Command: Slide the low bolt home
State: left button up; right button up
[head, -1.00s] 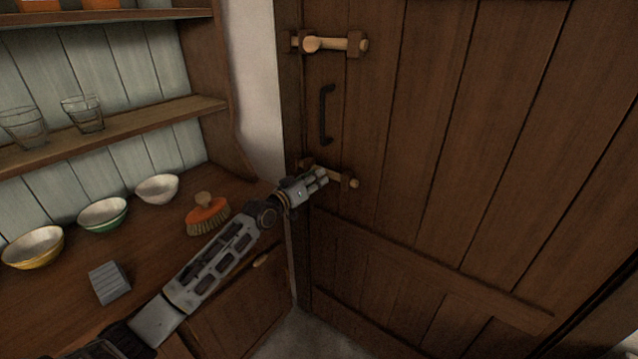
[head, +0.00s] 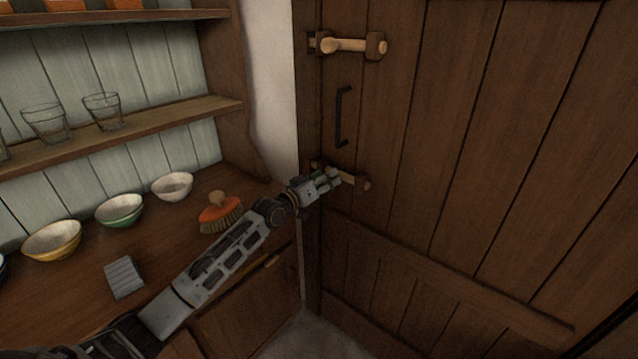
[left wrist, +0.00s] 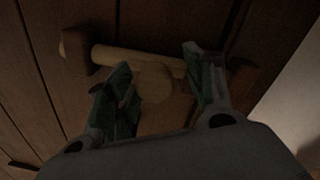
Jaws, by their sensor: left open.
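The low bolt (head: 355,181) is a pale wooden rod in dark brackets on the brown plank door, below the black handle. My left gripper (head: 336,180) is in front of it in the head view and hides part of it. In the left wrist view the bolt's rod (left wrist: 120,57) runs across the top, with its round knob (left wrist: 155,84) showing between the two fingers of my left gripper (left wrist: 162,84). The fingers are apart, one to each side of the knob. I cannot tell whether either touches it. My right gripper is in neither view.
A similar upper bolt (head: 350,46) and a black handle (head: 341,115) are higher on the door (head: 450,150). Left of the door, a counter (head: 75,290) holds several bowls, an orange brush (head: 221,211) and a grey block (head: 124,277). Glasses stand on a shelf (head: 160,121) above.

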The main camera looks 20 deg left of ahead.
pick_arm(q)
jog(key=shift+s+a, duration=0.1)
jog(key=shift+s, duration=0.1)
jog(key=v, duration=1.1)
jog(key=shift+s+a, duration=0.15)
jog(key=shift+s, duration=0.15)
dwell(0.4)
dwell(0.7)
